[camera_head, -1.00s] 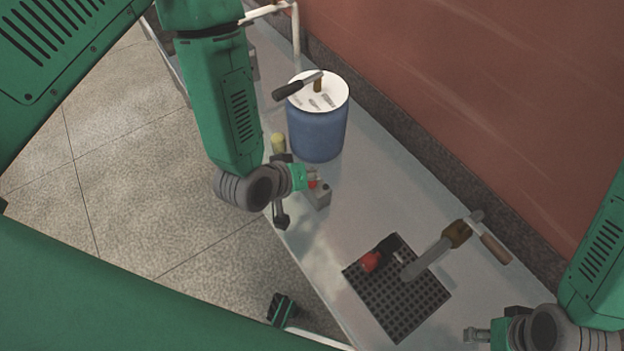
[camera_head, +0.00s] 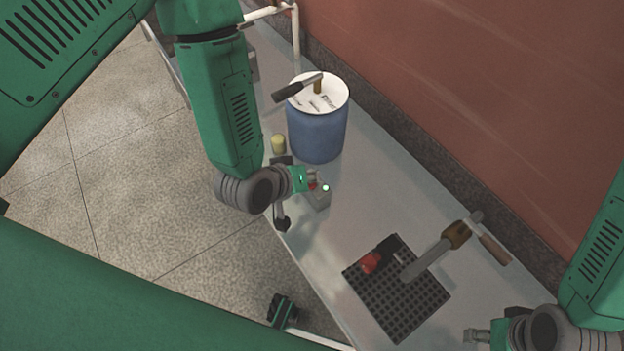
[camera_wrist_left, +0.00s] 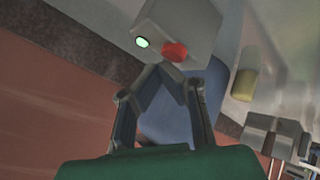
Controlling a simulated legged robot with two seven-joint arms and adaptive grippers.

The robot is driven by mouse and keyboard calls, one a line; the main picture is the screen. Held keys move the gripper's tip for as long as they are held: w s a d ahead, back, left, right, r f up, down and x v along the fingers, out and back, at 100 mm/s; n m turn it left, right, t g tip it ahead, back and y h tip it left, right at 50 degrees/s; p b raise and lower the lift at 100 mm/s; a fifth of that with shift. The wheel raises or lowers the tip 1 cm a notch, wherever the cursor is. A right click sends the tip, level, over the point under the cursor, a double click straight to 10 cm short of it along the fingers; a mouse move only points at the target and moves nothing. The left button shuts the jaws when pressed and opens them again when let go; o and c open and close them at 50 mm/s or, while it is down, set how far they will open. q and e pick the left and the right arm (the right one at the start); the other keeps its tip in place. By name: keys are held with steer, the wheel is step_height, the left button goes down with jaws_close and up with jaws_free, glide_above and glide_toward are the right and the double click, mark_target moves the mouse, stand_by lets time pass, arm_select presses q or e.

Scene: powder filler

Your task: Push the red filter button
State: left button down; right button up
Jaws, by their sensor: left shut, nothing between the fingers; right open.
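The red button (camera_head: 312,187) sits on a small grey box (camera_head: 319,201) near the table's left edge, partly hidden by my left gripper. My left gripper (camera_head: 312,174) is shut and empty, right at the button. In the left wrist view, the red button (camera_wrist_left: 174,52) is just beyond the closed fingertips (camera_wrist_left: 171,70); whether they touch is unclear. A green light (camera_wrist_left: 142,42) glows beside the button and also shows in the head view (camera_head: 326,188). My right gripper (camera_head: 477,335) is open and empty at the bottom right.
A blue drum (camera_head: 318,134) with a white top and a dark-handled lever stands behind the box. A yellow cylinder (camera_head: 278,144) is left of it. The wall borders the table's right.

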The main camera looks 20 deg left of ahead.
mark_target(311, 184)
arm_select(q)
steer(key=shift+r, duration=0.35)
arm_select(e)
steer(key=shift+r, duration=0.35)
arm_select(q)
step_height(311, 184, up, 6)
steer(key=p, duration=0.5)
steer(key=shift+f, duration=0.1)
arm_select(e)
step_height(311, 184, up, 5)
steer(key=shift+f, duration=0.1)
